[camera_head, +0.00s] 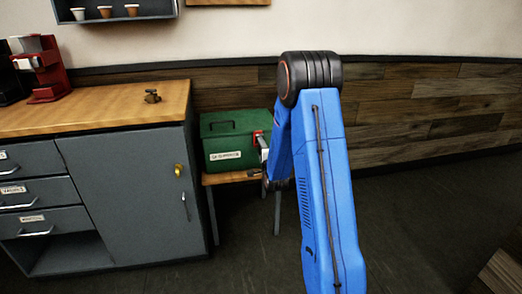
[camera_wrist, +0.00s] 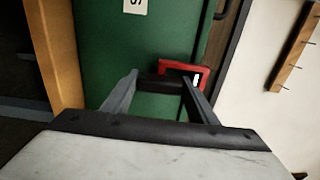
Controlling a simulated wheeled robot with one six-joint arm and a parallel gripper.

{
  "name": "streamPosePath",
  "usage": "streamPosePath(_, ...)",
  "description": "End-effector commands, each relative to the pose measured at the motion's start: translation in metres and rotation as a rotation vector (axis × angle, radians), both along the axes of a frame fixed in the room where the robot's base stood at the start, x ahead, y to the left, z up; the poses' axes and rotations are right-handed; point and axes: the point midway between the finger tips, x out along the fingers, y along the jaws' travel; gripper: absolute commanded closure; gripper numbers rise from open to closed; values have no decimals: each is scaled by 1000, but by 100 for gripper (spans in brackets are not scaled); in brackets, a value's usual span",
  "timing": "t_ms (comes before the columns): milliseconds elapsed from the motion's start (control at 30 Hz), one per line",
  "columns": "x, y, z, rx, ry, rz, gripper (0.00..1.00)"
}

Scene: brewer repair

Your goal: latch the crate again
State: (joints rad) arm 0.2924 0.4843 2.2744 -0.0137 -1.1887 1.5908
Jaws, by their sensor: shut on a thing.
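The green crate (camera_head: 222,142) stands closed on a small wooden-topped table, with a dark handle on its lid and a white label on its front. A red latch (camera_head: 257,133) is at the crate's right front. In the wrist view the green crate face (camera_wrist: 95,50) fills the upper middle, and the red latch (camera_wrist: 184,68) shows as a bent bracket. My gripper (camera_wrist: 160,82) is at the latch, its two fingers apart with a dark bar of the latch between them. In the head view my arm partly hides the gripper and the crate's right end.
The small table (camera_head: 225,178) stands right of a grey cabinet (camera_head: 130,190) with a wooden worktop. A red coffee machine (camera_head: 50,75) and a small dark metal part (camera_head: 152,96) are on the worktop. A wood-panelled wall is close behind the crate.

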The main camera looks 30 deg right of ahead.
Motion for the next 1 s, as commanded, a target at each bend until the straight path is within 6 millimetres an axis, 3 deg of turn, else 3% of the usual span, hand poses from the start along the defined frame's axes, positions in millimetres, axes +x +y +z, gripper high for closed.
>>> streamPosePath(33,-1,0,-2,4,3,-2,87)
streamPosePath(67,-1,0,-2,4,3,-2,44)
streamPosePath(133,-1,0,-2,3,3,-2,28)
streamPosePath(567,0,0,0,-24,7,0,28)
streamPosePath(1000,0,0,0,-348,100,1,28)
